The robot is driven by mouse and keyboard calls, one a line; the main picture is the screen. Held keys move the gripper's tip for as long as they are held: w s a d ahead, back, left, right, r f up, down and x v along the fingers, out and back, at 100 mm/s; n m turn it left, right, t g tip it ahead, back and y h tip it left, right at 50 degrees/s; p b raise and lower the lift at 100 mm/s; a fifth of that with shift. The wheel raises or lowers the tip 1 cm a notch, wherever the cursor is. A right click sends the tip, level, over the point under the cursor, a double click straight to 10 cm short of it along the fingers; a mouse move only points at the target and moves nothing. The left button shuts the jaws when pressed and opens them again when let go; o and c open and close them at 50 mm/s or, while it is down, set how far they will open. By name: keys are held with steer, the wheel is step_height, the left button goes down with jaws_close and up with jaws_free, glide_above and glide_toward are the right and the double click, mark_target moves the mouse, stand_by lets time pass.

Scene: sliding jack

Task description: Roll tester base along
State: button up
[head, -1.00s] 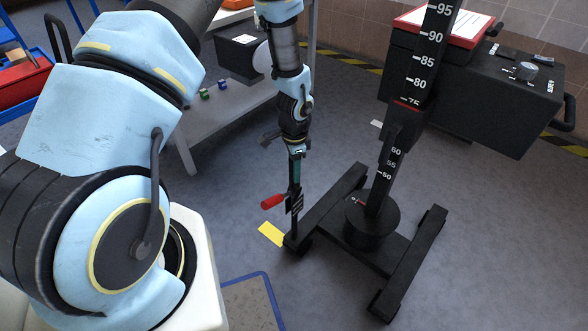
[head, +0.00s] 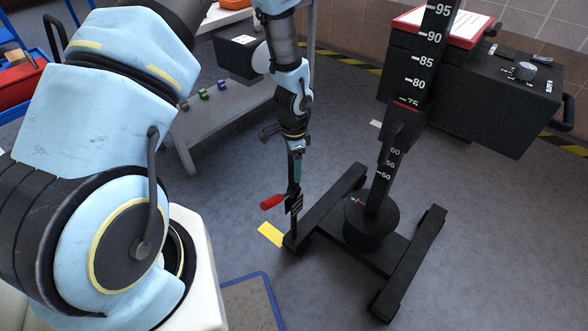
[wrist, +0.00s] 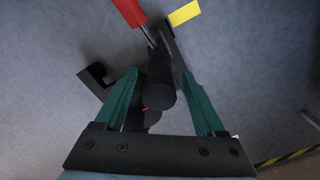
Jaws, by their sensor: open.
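The tester base (head: 408,258) is a black wheeled frame with two long legs on the grey floor. A tall black column (head: 386,165) with a white scale rises from a round black hub on it. A thin black post with a red handle (head: 272,202) stands at the frame's near left corner; the red handle also shows at the top of the wrist view (wrist: 130,12). My gripper (head: 295,185) points down over this post. In the wrist view its green fingers (wrist: 162,95) are apart, with the black post top between them. I cannot tell whether they touch it.
A yellow floor marker (head: 270,234) lies beside the frame's left corner. A grey shelf (head: 215,115) stands behind on the left. A blue-edged mat (head: 250,300) lies in front. Floor right of the frame is clear.

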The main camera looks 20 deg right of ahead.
step_height(320, 180, up, 9)
steer(key=shift+r, duration=0.1)
stand_by(0.6)
steer(key=s+a+r+n+t, duration=0.1)
steer(key=s+a+r+n, duration=0.1)
steer(key=a+r+n, duration=0.95)
steer(key=s+a+r+n+t, duration=0.1)
steer(key=a+r+n, duration=0.6)
steer(key=a, duration=1)
step_height(320, 180, up, 13)
steer(key=p, duration=1.3)
steer(key=shift+d+m+p, duration=0.15)
steer(key=shift+m+p, duration=0.2)
steer(key=shift+p, duration=0.05)
